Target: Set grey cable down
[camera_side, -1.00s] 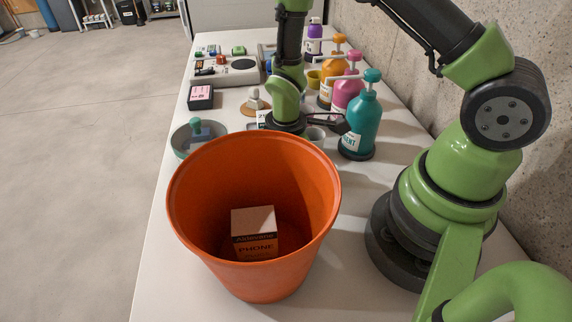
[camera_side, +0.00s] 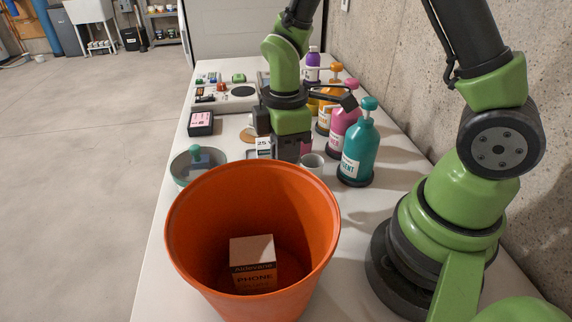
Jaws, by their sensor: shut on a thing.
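My gripper (camera_side: 290,153) points down over the table, just behind the far rim of the orange bucket. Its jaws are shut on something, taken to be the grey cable. The fingertips and the cable are hidden by the gripper body and the bucket rim, so I cannot tell whether the cable touches the table.
The orange bucket (camera_side: 188,243) holds a phone box (camera_side: 252,262). A grey cup (camera_side: 312,164) is just right of my gripper, and a round grey dish (camera_side: 182,176) is to its left. Pump bottles, including a teal one (camera_side: 358,150), line the right. A black box (camera_side: 201,123) is at left.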

